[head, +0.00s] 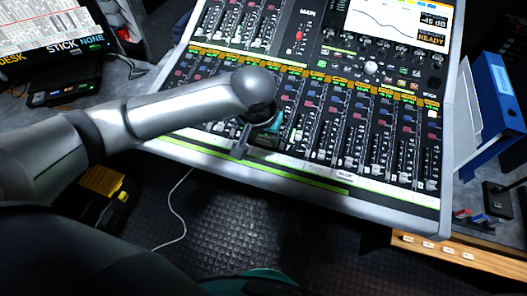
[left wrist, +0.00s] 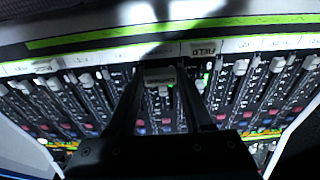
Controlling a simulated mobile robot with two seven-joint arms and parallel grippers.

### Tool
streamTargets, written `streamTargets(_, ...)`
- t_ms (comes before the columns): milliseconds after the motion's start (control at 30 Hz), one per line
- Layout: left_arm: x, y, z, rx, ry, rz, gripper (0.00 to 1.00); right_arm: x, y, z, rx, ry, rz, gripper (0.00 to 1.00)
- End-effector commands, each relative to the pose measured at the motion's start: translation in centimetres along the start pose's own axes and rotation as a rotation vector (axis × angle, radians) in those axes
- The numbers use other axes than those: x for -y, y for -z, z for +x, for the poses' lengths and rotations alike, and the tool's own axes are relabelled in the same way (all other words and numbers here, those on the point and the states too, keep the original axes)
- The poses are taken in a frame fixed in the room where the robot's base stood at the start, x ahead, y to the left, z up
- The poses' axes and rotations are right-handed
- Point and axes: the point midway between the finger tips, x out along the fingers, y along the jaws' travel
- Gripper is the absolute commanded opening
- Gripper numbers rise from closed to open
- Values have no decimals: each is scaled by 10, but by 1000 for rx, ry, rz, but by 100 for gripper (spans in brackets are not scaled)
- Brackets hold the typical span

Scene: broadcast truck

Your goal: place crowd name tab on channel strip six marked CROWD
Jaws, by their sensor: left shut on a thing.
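The mixing console (head: 400,206) has a pale label strip (head: 375,184) along its near edge, below the faders. My left gripper (head: 241,148) is over this edge, left of the middle. In the left wrist view, its two dark fingers (left wrist: 161,88) are shut on a small pale name tab (left wrist: 160,75), whose lettering is too small to read surely. The tab is at or just above the label strip; I cannot tell if it touches. The held tab is hidden in the head view. I cannot make out the CROWD mark. My right gripper is not in view.
A FIELD tab (left wrist: 206,48) sits on the strip close beside the fingers. Another dark-lettered tab (head: 345,174) is further right. Raised fader caps stand just behind the strip. A wooden rack (head: 480,257) with several white tabs and a blue binder (head: 497,85) are at right.

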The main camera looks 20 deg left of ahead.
Motion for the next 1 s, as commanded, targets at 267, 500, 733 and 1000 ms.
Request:
streamTargets(267, 0, -6, 22, 1, 1, -1, 0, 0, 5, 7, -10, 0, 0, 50)
streamTargets(500, 0, -14, 54, 1, 0, 0, 0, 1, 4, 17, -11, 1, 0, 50)
streamTargets(733, 0, -14, 53, 0, -1, 0, 0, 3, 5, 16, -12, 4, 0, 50)
streamTargets(1000, 0, -14, 54, 0, 0, 0, 70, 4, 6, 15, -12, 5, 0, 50)
